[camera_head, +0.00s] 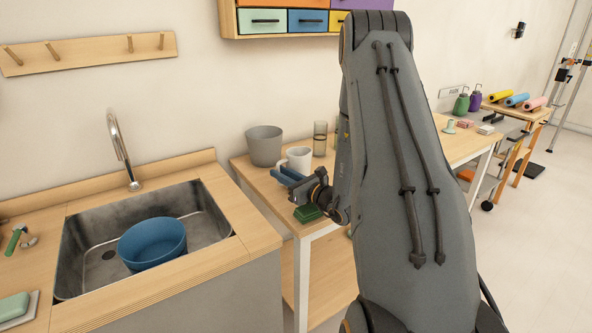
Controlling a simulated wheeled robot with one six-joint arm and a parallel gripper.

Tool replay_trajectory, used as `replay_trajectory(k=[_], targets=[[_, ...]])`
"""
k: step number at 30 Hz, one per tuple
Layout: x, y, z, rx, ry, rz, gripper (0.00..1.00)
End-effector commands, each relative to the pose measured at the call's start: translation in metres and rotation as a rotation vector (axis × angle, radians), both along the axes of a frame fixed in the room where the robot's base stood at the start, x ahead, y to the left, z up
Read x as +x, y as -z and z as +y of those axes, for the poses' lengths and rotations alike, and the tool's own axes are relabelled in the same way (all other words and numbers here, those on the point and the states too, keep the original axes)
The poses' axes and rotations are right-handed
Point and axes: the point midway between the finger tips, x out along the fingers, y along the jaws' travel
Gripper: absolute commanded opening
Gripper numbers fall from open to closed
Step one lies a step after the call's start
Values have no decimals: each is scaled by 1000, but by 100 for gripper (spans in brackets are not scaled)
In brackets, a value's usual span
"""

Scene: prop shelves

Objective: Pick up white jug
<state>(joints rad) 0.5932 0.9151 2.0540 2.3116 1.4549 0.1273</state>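The white jug (299,156) stands upright on the small wooden table right of the sink. Its lower part is partly hidden by my gripper. My gripper (287,174) is low over the table, close in front of the jug, with its blue-grey fingers pointing left and towards the jug. The view is too small to tell whether the fingers touch the jug or how far apart they are.
A grey bucket (264,146) stands left of the jug and a tall glass (320,138) stands right. A green block (308,212) lies near the table's front edge. A blue bowl (153,243) sits in the sink (208,222). My arm hides much of the table's right side.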

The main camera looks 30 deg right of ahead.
Motion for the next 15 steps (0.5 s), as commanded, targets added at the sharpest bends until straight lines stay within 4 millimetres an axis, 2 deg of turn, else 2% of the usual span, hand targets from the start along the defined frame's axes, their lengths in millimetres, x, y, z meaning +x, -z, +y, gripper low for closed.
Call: replay_trajectory(k=[4, 12, 15], targets=[[15, -1, 4, -1, -2, 1, 19], [18, 0, 5, 0, 0, 1, 19], [18, 0, 5, 0, -1, 1, 4]])
